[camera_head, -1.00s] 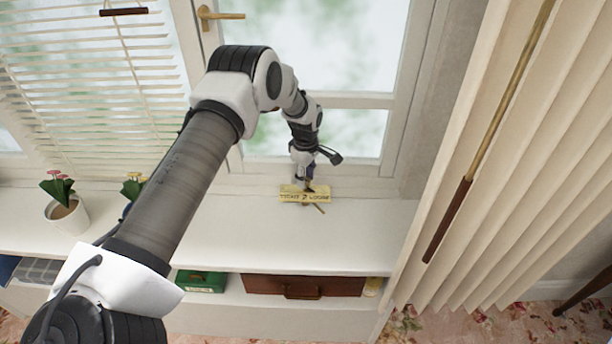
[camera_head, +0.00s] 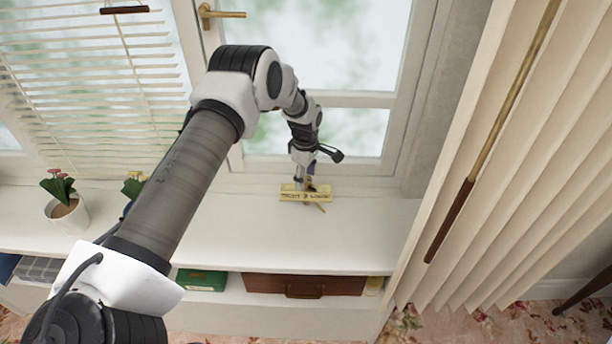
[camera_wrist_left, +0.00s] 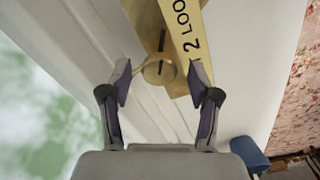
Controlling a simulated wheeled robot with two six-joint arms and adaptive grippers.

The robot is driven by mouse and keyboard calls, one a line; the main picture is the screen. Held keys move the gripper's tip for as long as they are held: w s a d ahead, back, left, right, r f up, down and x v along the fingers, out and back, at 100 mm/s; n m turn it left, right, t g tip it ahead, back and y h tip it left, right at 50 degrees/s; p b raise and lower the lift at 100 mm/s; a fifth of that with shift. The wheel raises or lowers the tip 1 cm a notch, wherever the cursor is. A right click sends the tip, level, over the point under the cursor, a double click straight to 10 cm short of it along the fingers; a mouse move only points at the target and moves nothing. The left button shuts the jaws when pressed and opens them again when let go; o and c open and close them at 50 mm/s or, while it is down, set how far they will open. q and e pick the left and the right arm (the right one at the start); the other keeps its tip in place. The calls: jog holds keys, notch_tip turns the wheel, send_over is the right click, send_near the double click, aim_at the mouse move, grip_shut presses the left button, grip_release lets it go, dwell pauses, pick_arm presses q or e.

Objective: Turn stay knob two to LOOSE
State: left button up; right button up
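In the left wrist view the plate (camera_wrist_left: 181,25) reads "2 LOO", the rest cut off. A round brass knob (camera_wrist_left: 160,71) with a dark line across its face sits beside the plate. My left gripper (camera_wrist_left: 161,84) is open, its two dark fingers on either side of the knob with gaps showing. In the head view the left gripper (camera_head: 305,178) is just behind the plate. A thin brass piece (camera_head: 320,207) sticks out below the plate.
The window frame (camera_head: 350,100) is close behind the gripper. Potted flowers (camera_head: 66,212) stand at the left of the sill (camera_head: 260,240). A pleated curtain (camera_head: 520,170) hangs at the right with a brass and wood rod (camera_head: 490,132). The sill right of the plate is clear.

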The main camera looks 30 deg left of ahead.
aim_at(306, 178)
pick_arm(q)
notch_tip(306, 178, up, 12)
dwell(0.5)
dwell(0.3)
